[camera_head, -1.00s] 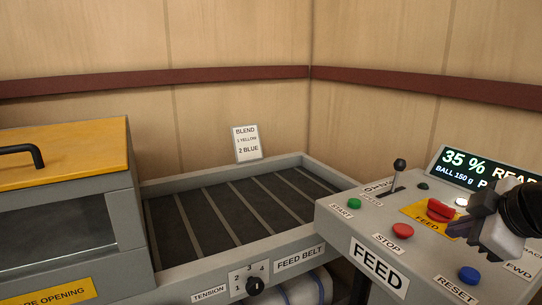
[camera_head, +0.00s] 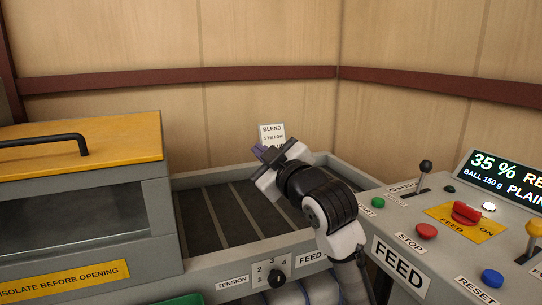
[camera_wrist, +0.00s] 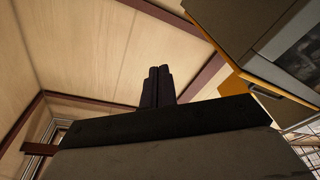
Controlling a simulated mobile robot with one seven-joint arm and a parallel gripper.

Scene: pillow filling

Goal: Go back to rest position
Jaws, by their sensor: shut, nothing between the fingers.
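My gripper (camera_head: 262,160) is raised above the feed belt (camera_head: 232,212), in front of the blend card (camera_head: 271,132), in the head view. Its fingers point up and to the left, and it partly hides the card. In the wrist view my gripper (camera_wrist: 157,84) shows its two fingers close together with nothing between them. My arm rises from the lower right of the head view, between the belt and the FEED panel (camera_head: 430,243). The gripper appears apart from the panel's controls.
The FEED panel carries a red feed switch (camera_head: 466,213), a red STOP button (camera_head: 426,230), a blue RESET button (camera_head: 492,278) and a black-knobbed lever (camera_head: 425,167). A grey cabinet with a yellow lid (camera_head: 90,142) stands at left. Wooden walls (camera_head: 270,40) close the back.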

